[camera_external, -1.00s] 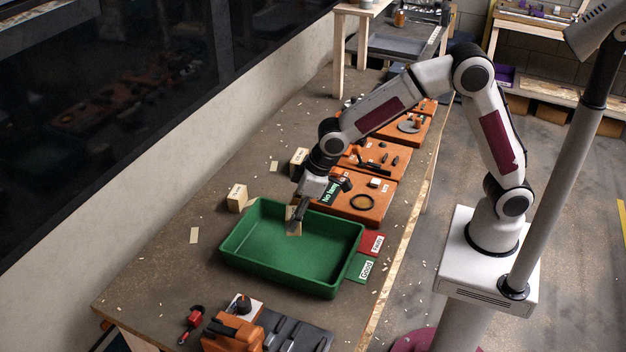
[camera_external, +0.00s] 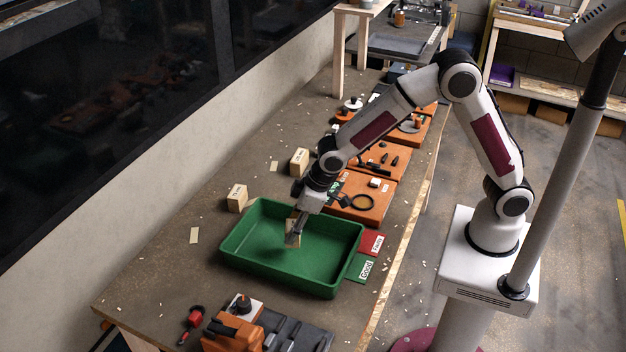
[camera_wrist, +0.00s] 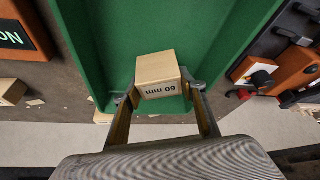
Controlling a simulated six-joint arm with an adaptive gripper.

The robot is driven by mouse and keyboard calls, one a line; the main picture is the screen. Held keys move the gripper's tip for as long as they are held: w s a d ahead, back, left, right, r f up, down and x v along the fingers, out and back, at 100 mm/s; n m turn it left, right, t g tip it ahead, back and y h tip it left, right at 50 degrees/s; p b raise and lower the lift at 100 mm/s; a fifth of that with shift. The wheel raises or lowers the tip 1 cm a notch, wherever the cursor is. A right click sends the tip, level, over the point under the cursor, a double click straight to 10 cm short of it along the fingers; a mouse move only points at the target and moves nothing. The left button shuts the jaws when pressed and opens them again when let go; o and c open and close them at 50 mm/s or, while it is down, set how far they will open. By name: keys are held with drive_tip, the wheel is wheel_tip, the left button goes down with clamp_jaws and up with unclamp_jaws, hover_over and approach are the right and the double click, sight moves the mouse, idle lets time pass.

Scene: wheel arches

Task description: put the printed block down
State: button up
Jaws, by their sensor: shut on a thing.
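The printed block (camera_wrist: 158,73) is a light wooden block with "60 mm" on one face, upside down in the wrist view. My gripper (camera_wrist: 158,100) is shut on it, one finger on each side. In the external view the block (camera_external: 291,228) shows at the gripper's fingertips (camera_external: 293,238), inside the outline of the green tray (camera_external: 330,286), toward its far side. I cannot tell whether the block touches the tray floor. The rest of the tray looks empty.
Two other wooden blocks (camera_external: 237,198) (camera_external: 299,161) stand on the table beyond the tray. Red and green label cards (camera_external: 372,243) lie at its right. Orange boards (camera_external: 362,200) with parts lie behind, and orange and black equipment (camera_external: 235,335) stands in front.

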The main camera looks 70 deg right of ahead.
drive_tip(key=shift+f, duration=0.55)
drive_tip(key=shift+f, duration=1.9)
drive_tip(key=shift+f, duration=0.15)
drive_tip(key=o, duration=1.1)
drive_tip(key=shift+o, duration=0.2)
drive_tip(key=v, duration=1.2)
drive_tip(key=shift+s+r, duration=0.1)
drive_tip(key=shift+r, duration=0.15)
